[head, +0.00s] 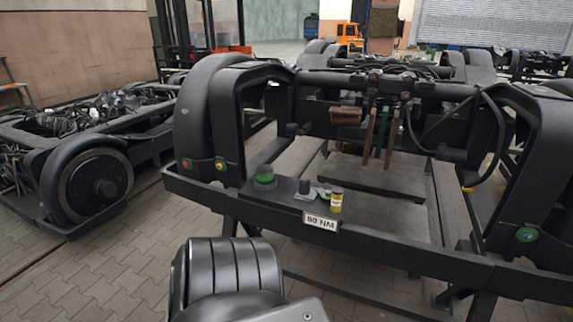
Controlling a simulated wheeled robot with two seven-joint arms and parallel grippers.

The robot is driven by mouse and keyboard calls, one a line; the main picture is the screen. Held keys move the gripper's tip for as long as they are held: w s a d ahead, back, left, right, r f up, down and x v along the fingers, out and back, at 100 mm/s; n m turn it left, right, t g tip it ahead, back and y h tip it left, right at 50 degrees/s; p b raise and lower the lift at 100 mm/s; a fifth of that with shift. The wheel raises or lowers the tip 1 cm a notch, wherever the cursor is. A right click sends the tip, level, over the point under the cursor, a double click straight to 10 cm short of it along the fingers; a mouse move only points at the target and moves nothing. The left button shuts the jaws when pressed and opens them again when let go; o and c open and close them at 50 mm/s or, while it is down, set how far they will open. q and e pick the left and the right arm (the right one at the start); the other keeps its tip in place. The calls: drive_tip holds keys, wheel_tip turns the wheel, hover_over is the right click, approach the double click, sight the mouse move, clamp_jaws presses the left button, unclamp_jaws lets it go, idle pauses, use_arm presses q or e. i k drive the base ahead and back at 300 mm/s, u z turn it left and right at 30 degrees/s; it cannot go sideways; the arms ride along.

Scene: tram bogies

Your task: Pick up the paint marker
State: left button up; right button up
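No paint marker can be told for sure. Several small objects stand on a black ledge (238,194) on the front beam of the near bogie. A short yellow cylinder with a pale band (336,201) stands at the ledge's right end. Beside it is a small green and pale item (323,193), too small to make out. Left of that are a dark knob-like piece (305,187) and a green dome (264,175). Neither of my grippers shows. A dark rounded link of my arm fills the bottom middle, in front of and below the ledge.
A white "90 NM" plate (320,222) is on the beam below the yellow cylinder. The near bogie (380,240) has a wheel arch at left and a frame at right. Another bogie (75,170) stands at left. Paved floor (110,255) is clear at lower left.

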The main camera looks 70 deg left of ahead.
sight(335, 202)
drive_tip(key=i, duration=2.2)
drive_tip(key=u, duration=1.85)
